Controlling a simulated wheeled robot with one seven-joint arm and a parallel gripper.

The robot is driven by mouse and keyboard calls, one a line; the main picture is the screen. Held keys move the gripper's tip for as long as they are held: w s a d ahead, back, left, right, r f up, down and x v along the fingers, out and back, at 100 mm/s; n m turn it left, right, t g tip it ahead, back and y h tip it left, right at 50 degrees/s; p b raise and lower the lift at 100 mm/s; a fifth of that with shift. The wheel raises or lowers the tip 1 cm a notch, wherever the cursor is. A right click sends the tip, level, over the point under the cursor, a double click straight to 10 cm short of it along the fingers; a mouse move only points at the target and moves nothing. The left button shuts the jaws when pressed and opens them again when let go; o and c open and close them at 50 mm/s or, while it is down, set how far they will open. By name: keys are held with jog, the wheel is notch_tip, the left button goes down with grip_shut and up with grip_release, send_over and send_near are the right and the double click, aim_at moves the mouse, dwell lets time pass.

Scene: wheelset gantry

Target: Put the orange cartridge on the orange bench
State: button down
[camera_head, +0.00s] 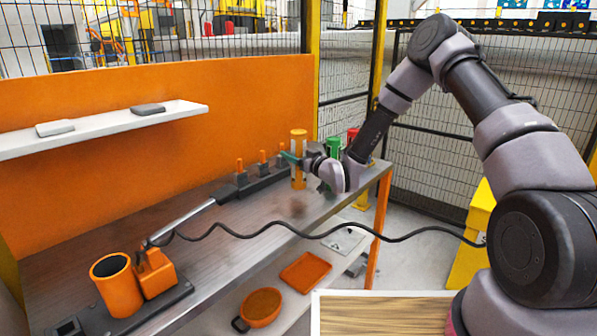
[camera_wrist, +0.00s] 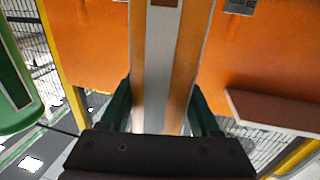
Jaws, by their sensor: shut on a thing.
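The orange cartridge (camera_head: 298,170) is upright at the far right end of the orange bench (camera_head: 110,232), which has a grey metal top and an orange back panel. My gripper (camera_head: 292,159) is shut on the cartridge from the side. In the wrist view the cartridge (camera_wrist: 180,60), orange with a pale stripe, stands between the two dark green fingers of my gripper (camera_wrist: 161,105). A dark patch shows on the bench top below the cartridge. I cannot tell whether its base touches the top.
A green cartridge (camera_head: 333,148) and a red one (camera_head: 352,133) stand just right of my gripper. A dark rack (camera_head: 250,186) with orange-handled tools is to the left. An orange cup (camera_head: 115,285) stands at the near left. A black cable (camera_head: 300,234) crosses the bench front.

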aim_at(294, 167)
jog(key=shift+f, duration=2.45)
jog(key=shift+c, duration=0.6)
grip_release()
